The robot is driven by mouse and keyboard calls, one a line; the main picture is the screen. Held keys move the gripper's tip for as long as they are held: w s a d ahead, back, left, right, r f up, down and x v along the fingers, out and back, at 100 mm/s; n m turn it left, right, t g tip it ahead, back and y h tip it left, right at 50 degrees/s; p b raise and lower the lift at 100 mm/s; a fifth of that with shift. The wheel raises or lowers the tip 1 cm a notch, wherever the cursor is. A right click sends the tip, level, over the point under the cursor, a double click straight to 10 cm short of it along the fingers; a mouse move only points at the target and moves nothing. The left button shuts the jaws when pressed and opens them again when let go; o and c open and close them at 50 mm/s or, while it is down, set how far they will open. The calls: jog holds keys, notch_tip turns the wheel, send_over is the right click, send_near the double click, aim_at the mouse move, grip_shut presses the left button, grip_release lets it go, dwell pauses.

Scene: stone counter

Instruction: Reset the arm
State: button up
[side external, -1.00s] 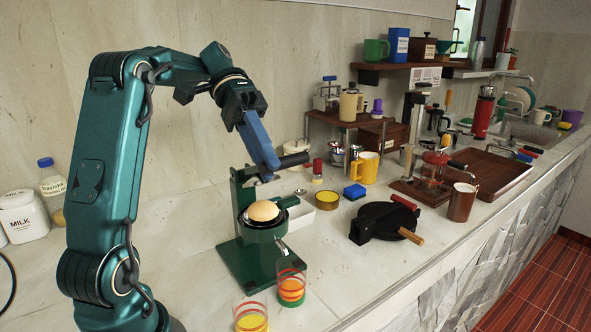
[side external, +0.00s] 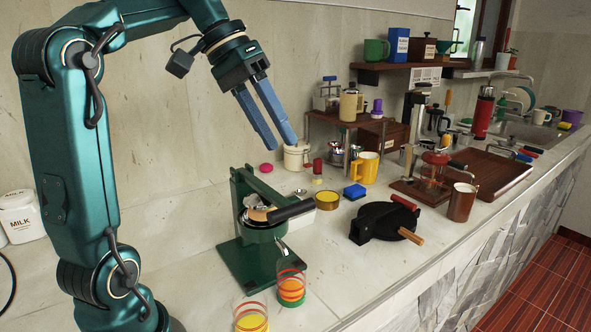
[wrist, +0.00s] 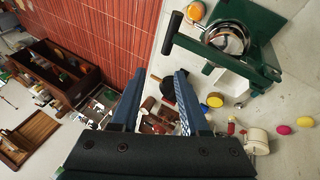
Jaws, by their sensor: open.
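My gripper (side external: 281,144) is open and empty, raised in the air above and behind the green citrus press. Its two blue fingers are apart, and in the wrist view my gripper (wrist: 158,74) has nothing between its fingertips. The green press (side external: 245,262) stands on the counter, and its black lever handle (side external: 293,210) is low across the cup. An orange-tan rounded piece (side external: 260,214) shows partly at the cup, mostly covered by the lever parts. The press (wrist: 262,25) is at the upper right in the wrist view, apart from my fingers.
Striped glasses (side external: 291,287) with orange and yellow contents stand in front of the press. A black round iron (side external: 383,222), a yellow tin (side external: 327,200) and a yellow mug (side external: 365,168) are to the right. A wooden shelf rack (side external: 345,121) stands by the wall. The air around my gripper is clear.

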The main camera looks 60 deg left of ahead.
jog(key=s+d+f+m+y, duration=0.1)
jog(key=s+d+f+y, duration=0.1)
jog(key=s+f, duration=0.3)
jog(key=s+d+f+m+t+y, duration=0.1)
jog(key=s+d+f, duration=0.4)
jog(key=f, duration=0.3)
jog(key=shift+d+t+y, duration=0.2)
jog(key=shift+t+y, duration=0.1)
jog(key=shift+y, duration=0.1)
jog(key=shift+f, duration=0.1)
